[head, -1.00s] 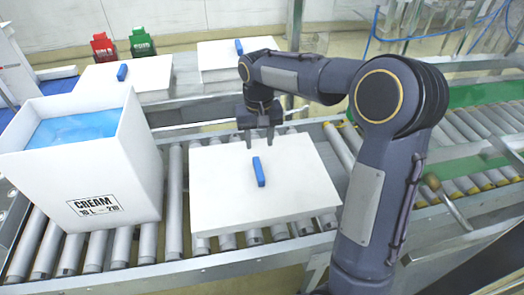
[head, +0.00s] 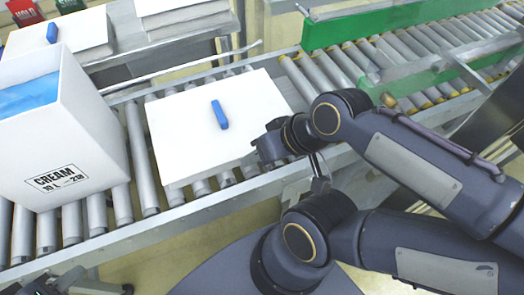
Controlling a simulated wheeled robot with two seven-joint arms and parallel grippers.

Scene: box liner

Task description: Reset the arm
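My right arm comes in from the right, folded low over the front of the conveyor. Its gripper end (head: 268,148) is at the right edge of the closed white box and points away from my view, so its fingers do not show clearly. The closed white box (head: 185,135) lies on the rollers with a blue handle (head: 219,114) on top. A part of my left gripper (head: 75,281) shows at the bottom left, cut by the frame edge; its finger gap is not clear.
An open white CREAM box (head: 85,135) with a blue liner (head: 28,95) stands on the rollers at left. More white boxes with blue handles sit behind, one at upper left (head: 62,48). A roller lane with green sides (head: 375,30) runs at upper right. The floor in front is free.

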